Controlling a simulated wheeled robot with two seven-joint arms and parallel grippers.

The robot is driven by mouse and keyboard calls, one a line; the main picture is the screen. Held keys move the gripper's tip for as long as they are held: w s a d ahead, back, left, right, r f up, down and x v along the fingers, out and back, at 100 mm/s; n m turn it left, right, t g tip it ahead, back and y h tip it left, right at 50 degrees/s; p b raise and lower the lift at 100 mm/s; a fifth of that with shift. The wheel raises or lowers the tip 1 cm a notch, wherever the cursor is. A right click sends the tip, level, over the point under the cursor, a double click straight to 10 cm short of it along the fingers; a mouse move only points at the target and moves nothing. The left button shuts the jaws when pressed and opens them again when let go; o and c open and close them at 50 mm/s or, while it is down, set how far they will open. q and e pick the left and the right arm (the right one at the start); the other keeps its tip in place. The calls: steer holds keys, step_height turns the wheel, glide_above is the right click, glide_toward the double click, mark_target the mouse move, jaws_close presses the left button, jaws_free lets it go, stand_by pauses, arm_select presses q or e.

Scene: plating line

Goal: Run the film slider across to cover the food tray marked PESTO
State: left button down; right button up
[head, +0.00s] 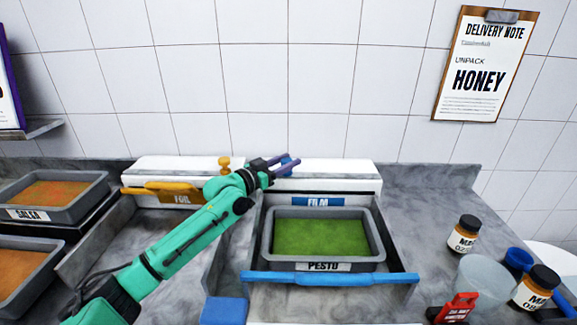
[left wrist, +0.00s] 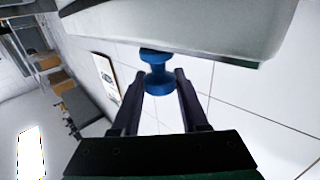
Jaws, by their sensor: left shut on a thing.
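The food tray (head: 272,240) labelled PESTO is grey, holds green food and sits in the bay in front of the film dispenser (head: 350,172), which has a blue FILM label. A long blue bar (head: 330,278) lies across the tray's front side. My left gripper (head: 285,164) is at the top of the film dispenser, near its left end, shut on the blue slider knob (head: 287,158). In the left wrist view the blue knob (left wrist: 158,80) shows between the two dark fingers. Whether clear film lies over the food I cannot tell. My right gripper is out of view.
The foil dispenser (head: 150,165), with an orange knob (head: 224,162) and bar (head: 160,187), stands left of the film one. A SALSA tray (head: 92,188) is far left. Jars (head: 463,235), a clear container (head: 485,280) and a red item (head: 458,307) stand at right.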

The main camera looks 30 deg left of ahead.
mark_target(283, 163)
arm_select(q)
steer(key=shift+s+a, duration=0.1)
steer(key=shift+a, duration=0.1)
steer(key=shift+d, duration=0.35)
steer(key=shift+c, duration=2.1)
jaws_free()
steer(key=shift+a, duration=0.15)
steer(key=shift+f, duration=0.1)
steer(key=shift+s+a+f, duration=0.1)
steer(key=shift+s, duration=0.15)
steer(key=b+v, duration=0.2)
steer(key=v, duration=0.4)
steer(key=shift+a, duration=0.1)
steer(key=shift+s, duration=0.3)
